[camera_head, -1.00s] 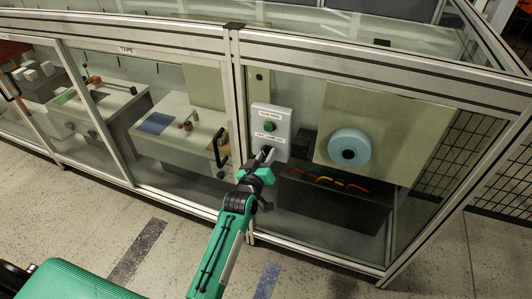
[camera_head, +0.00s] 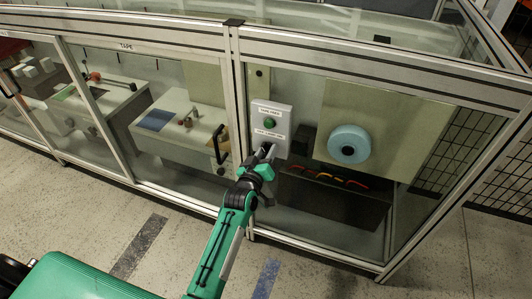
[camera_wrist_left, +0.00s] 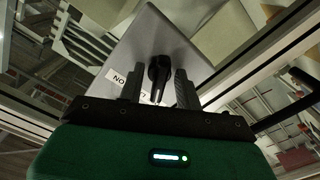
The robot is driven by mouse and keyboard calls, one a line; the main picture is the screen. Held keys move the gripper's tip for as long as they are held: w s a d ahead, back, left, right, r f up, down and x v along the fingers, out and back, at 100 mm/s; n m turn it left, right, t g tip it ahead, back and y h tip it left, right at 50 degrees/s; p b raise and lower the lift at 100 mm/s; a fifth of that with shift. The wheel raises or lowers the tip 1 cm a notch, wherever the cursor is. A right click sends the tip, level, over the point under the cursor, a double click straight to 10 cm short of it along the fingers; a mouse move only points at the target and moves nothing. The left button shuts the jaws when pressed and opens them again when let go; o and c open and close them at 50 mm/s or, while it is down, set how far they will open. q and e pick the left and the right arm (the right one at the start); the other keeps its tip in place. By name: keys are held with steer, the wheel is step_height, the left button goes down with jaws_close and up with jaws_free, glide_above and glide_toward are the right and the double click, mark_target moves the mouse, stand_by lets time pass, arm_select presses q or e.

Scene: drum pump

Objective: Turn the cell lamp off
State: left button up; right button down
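A light grey switch box (camera_head: 284,113) is mounted at a post of the glazed cell in the head view. It carries a green button (camera_head: 269,123) and two white labels, too small to read surely. My left gripper (camera_head: 266,151) is at the lower part of this box. In the left wrist view, a black rotary knob (camera_wrist_left: 158,73) stands on the box face (camera_wrist_left: 185,50), beside a partly hidden label (camera_wrist_left: 117,78). The fingers of my left gripper (camera_wrist_left: 158,88) are apart, one on each side of the knob; contact is not clear. My right gripper is out of view.
Aluminium posts and glass panels of the cell surround the box. A blue round reel (camera_head: 349,146) on a pale panel is to its right, above a dark bin (camera_head: 335,200). A black door handle (camera_head: 220,145) is to its left. Grey floor (camera_head: 330,275) lies in front.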

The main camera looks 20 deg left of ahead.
arm_select(q)
steer(key=s, duration=1.3)
steer(key=shift+s+a, duration=0.4)
steer(key=shift+a, duration=0.05)
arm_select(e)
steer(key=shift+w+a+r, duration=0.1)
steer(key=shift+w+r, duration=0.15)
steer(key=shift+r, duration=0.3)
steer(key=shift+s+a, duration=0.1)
